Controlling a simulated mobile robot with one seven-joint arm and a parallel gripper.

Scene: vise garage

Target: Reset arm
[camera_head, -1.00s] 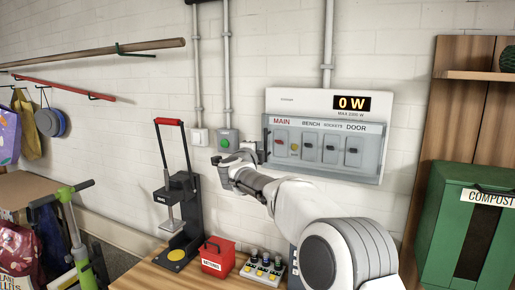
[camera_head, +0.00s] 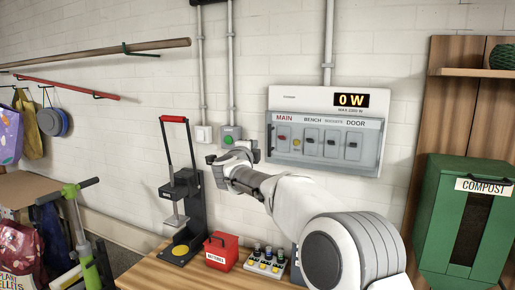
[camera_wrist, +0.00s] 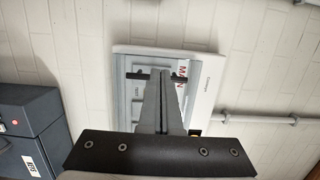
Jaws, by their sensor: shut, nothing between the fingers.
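My gripper (camera_head: 245,150) is raised in front of the wall, between the green button box (camera_head: 230,135) and the white breaker panel (camera_head: 340,98). In the wrist view my gripper (camera_wrist: 161,75) points toward the panel (camera_wrist: 203,75), its dark fingers together with nothing between them. The panel's display reads 0 W, above switches under the labels MAIN, BENCH, SOCKETS and DOOR. I cannot tell whether the fingertips touch anything.
A black press with a red handle (camera_head: 184,195) stands on the wooden bench (camera_head: 150,275). Beside it are a red box (camera_head: 220,250) and a button block (camera_head: 265,260). A green compost bin (camera_head: 465,215) stands right. A green scooter (camera_head: 80,235) is at left.

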